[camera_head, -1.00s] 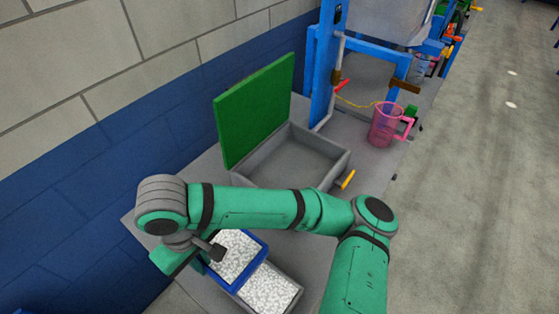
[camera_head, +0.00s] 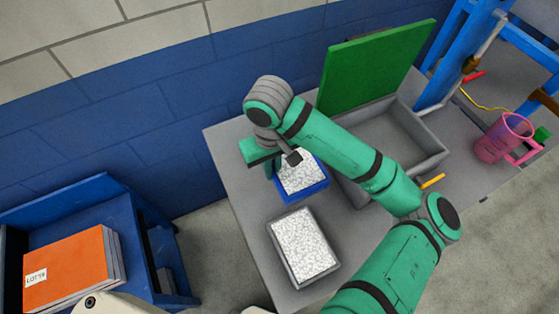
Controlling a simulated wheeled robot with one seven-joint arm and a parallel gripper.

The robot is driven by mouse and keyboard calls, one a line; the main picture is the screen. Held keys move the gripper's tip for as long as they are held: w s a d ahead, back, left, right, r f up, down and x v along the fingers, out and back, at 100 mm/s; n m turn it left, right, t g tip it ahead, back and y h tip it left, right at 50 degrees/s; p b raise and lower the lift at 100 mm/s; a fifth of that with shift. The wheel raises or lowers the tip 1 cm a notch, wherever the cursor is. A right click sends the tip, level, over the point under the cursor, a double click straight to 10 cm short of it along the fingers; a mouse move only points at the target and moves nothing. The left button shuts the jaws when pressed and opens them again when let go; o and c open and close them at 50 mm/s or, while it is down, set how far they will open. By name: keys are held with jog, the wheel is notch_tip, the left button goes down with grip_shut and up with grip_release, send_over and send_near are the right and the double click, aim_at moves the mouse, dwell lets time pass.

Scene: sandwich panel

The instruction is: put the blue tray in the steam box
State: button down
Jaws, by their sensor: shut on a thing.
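The blue tray (camera_head: 303,194), filled with white granules, is near the left end of the grey table, beside the grey tray. My gripper (camera_head: 275,172) is at the blue tray's far left edge and is shut on it; the fingertips are mostly hidden by my wrist. The steam box (camera_head: 431,165) is a grey open box to the right of the blue tray. Its green lid (camera_head: 375,65) stands raised at the back. My arm covers part of the box's front left side. I cannot tell whether the tray is lifted off the table.
A grey tray (camera_head: 304,247) of white granules lies nearer me on the table (camera_head: 232,171). A pink jug (camera_head: 500,138) and a blue frame (camera_head: 452,62) stand right of the box. A yellow handle (camera_head: 432,181) sticks out at the box's front. A blue cart (camera_head: 85,206) holds orange-topped panels (camera_head: 68,270) at left.

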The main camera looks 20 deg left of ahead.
jog(key=w+f, duration=0.4)
jog(key=w+a+f, duration=0.1)
jog(key=w+f, duration=0.1)
jog(key=w, duration=0.1)
jog(key=shift+w+a+f, duration=0.1)
jog(key=shift+w+f, duration=0.3)
jog(key=shift+f, duration=0.1)
jog(key=shift+w+f, duration=0.2)
jog(key=shift+f, duration=1.55)
jog(key=shift+f, duration=0.2)
jog(key=c, duration=1.9)
grip_release()
jog(key=shift+r, duration=0.1)
